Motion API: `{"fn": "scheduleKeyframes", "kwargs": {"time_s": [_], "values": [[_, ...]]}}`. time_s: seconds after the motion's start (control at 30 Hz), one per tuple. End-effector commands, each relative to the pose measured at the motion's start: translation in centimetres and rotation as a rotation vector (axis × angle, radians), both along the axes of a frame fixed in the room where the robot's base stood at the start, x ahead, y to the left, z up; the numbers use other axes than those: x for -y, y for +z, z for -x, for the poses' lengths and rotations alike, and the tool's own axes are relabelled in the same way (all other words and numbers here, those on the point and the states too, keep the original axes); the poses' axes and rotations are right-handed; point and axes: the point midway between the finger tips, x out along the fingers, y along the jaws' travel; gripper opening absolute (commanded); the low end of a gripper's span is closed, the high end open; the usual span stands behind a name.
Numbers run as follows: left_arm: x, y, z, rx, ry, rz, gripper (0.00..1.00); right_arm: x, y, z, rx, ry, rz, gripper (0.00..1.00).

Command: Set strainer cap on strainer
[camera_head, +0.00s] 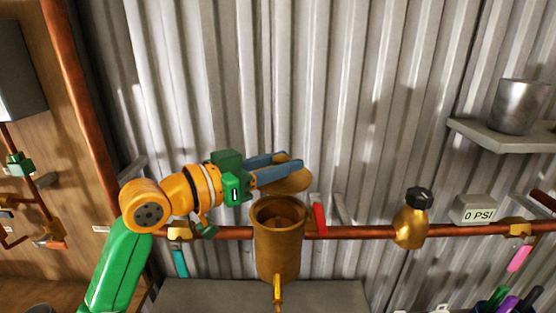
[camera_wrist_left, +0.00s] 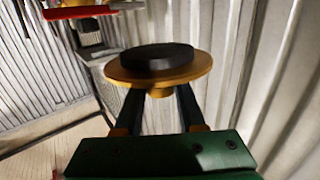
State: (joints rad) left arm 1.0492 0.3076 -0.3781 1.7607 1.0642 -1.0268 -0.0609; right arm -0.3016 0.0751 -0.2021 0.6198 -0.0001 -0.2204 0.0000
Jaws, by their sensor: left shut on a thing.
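My left gripper (camera_head: 284,163) is shut on the strainer cap (camera_head: 288,183), a brass-coloured disc. In the left wrist view the cap (camera_wrist_left: 190,72) has a dark round piece on one face and a short stem between the two fingers. The strainer (camera_head: 278,255) is a brass cylinder on the copper pipe, with its round top open. The cap is apart from the strainer, above and slightly behind its mouth in the head view. My right gripper is not in view.
A red handle (camera_head: 319,217) stands by the strainer's right side. The copper pipe (camera_head: 352,232) runs right to a brass valve with a black knob (camera_head: 419,197) and a "0 PSI" display (camera_head: 476,210). A shelf (camera_head: 490,136) holds a metal cup (camera_head: 520,107). Corrugated wall stands close behind.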

Motion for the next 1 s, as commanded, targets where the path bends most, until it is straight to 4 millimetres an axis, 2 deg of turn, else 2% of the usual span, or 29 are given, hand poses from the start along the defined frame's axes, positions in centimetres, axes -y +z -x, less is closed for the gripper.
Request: {"fn": "scheduleKeyframes", "kwargs": {"time_s": [0.7,1.0], "values": [[0.0,-5.3,0.1,0.001,-0.001,0.001,0.0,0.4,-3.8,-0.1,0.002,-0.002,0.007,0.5],[-0.1,-6.4,0.0,0.001,0.0,0.001,0.0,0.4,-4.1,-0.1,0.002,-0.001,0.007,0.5]]}}
